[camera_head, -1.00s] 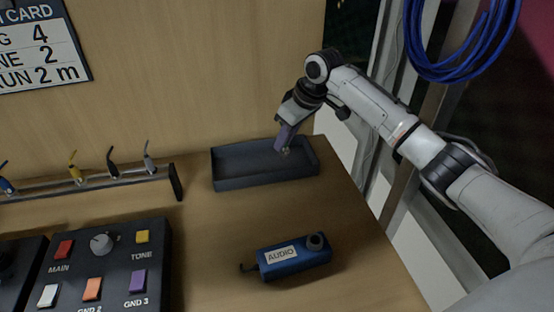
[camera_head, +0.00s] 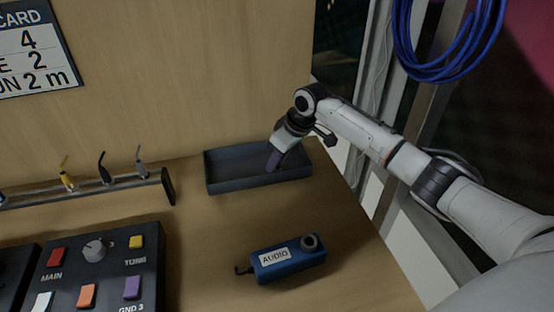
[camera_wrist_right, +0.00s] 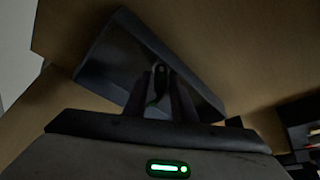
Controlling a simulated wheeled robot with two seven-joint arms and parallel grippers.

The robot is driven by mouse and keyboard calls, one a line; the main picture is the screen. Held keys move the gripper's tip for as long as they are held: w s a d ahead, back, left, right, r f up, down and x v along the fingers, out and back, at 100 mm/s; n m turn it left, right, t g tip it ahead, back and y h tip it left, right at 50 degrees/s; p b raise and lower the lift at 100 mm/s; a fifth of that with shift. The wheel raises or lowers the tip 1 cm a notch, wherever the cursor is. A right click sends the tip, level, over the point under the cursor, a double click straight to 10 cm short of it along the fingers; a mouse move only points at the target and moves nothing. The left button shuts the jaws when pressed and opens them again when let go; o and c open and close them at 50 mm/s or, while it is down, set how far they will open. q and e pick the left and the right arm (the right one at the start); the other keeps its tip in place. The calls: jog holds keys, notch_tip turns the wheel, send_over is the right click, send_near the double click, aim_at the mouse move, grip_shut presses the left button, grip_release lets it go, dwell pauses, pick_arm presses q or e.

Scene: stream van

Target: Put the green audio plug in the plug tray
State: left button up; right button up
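The plug tray (camera_head: 222,185) is a dark, shallow, open box at the back right of the table. My right gripper (camera_head: 272,167) points down into it, fingertips low inside near the middle. In the right wrist view, my right gripper (camera_wrist_right: 163,90) has a small dark plug-like piece (camera_wrist_right: 161,82) between its two fingers, over the tray (camera_wrist_right: 125,50). The fingers look closed on it. Its colour is too dark to confirm as green, and in the head view the fingers hide it. No green plug shows on the visible part of the rack. My left gripper is not in view.
A rack (camera_head: 110,184) with yellow, black and grey-violet plugs stands left of the tray. A blue AUDIO box (camera_head: 290,262) lies in front, and a button panel (camera_head: 100,262) at front left. The wooden wall rises behind. Table between tray and AUDIO box is clear.

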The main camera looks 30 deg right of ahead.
jog(key=shift+r, duration=0.3)
jog(key=v, duration=1.2)
jog(key=shift+f, duration=0.25)
dwell(0.3)
